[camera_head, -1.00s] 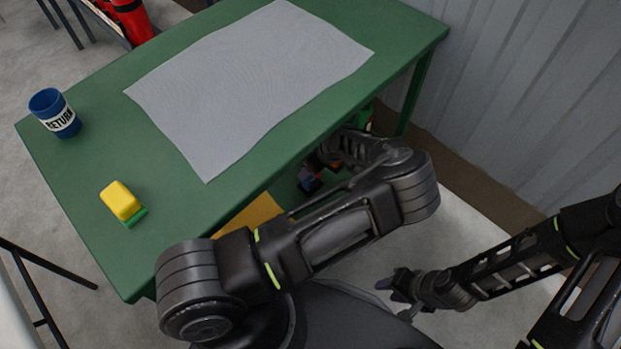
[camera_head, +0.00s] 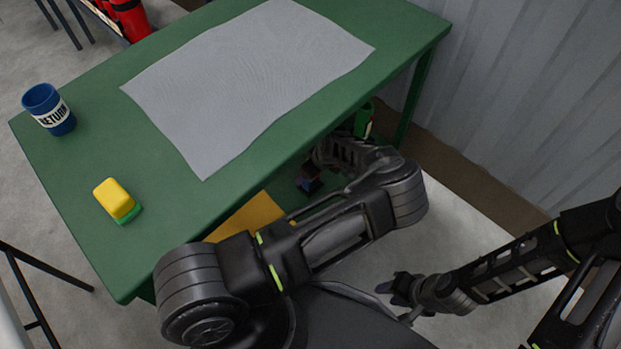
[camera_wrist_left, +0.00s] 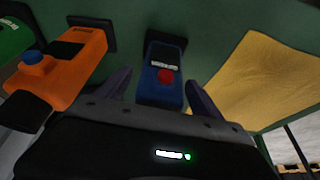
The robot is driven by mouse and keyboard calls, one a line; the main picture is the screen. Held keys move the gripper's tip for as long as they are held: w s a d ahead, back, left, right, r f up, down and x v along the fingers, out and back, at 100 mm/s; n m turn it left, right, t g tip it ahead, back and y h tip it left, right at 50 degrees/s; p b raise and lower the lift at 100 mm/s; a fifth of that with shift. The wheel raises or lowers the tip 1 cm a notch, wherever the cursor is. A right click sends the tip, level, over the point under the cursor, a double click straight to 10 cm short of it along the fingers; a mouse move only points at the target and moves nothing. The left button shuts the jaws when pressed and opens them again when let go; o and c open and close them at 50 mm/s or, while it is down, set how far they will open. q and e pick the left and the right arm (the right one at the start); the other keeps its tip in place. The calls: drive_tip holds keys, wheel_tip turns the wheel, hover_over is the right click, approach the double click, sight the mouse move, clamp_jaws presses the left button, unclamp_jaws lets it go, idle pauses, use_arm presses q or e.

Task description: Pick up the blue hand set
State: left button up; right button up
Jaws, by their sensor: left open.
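The blue hand set (camera_wrist_left: 163,66), with a black upper end, a small pale label and a round red spot, shows in the left wrist view. My left gripper (camera_wrist_left: 158,86) is open, with one finger on either side of the hand set's near part; I cannot tell whether they touch it. In the head view my left arm reaches under the green table's edge, and its gripper is mostly hidden there.
An orange device (camera_wrist_left: 70,62) with a blue knob lies left of the hand set. A yellow sheet (camera_wrist_left: 250,80) lies to its right. On the green table (camera_head: 75,165) above are a grey cloth (camera_head: 245,85), a blue RETURN cup (camera_head: 48,108) and a yellow-green block (camera_head: 115,199).

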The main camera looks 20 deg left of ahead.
use_arm(q)
drive_tip(key=shift+c, duration=0.5)
clamp_jaws()
idle(0.3)
